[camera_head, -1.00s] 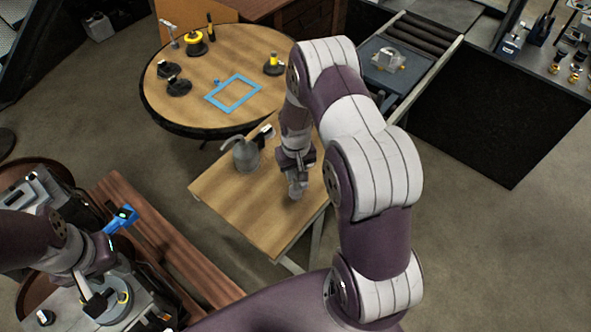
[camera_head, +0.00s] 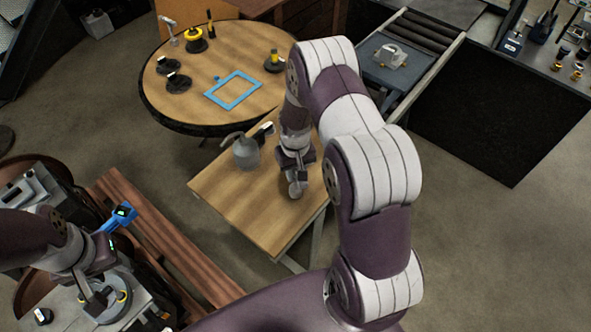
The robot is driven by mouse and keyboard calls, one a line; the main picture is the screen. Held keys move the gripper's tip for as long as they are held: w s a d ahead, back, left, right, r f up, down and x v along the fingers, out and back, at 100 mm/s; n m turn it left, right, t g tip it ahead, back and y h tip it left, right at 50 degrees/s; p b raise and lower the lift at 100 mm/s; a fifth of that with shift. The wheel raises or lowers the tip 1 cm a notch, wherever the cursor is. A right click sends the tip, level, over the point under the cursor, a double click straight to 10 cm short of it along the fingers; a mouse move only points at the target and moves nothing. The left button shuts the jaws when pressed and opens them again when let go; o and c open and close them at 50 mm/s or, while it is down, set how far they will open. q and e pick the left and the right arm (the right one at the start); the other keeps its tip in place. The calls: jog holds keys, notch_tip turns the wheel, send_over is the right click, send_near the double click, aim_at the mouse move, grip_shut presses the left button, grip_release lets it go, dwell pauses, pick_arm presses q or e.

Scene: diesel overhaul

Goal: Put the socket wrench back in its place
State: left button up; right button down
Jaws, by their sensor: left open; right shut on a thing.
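My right gripper (camera_head: 296,178) is over the small wooden table (camera_head: 250,212), pointing down. It is shut on a small grey metal thing (camera_head: 297,188), mostly hidden by the fingers; I cannot tell its full shape or whether it is the socket wrench. I also cannot tell whether it touches the table top. My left gripper (camera_head: 100,298) is open at the lower left, over a round grey part with yellow marks (camera_head: 121,285). I cannot make out a socket wrench clearly anywhere else.
A grey jug-like can (camera_head: 245,153) stands on the small table, left of my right gripper. The round table (camera_head: 215,55) behind bears a blue rectangular frame (camera_head: 233,90) and several small tools. A blue tool (camera_head: 119,217) is near my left arm. A roller conveyor (camera_head: 425,38) is at back right.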

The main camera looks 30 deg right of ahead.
jog(key=shift+f, duration=0.35)
jog(key=shift+s, duration=0.1)
jog(key=shift+c, duration=1.4)
grip_release()
notch_tip(320, 180, up, 9)
jog(key=p, duration=0.6)
jog(key=shift+r+p, duration=0.1)
jog(key=shift+p, duration=0.3)
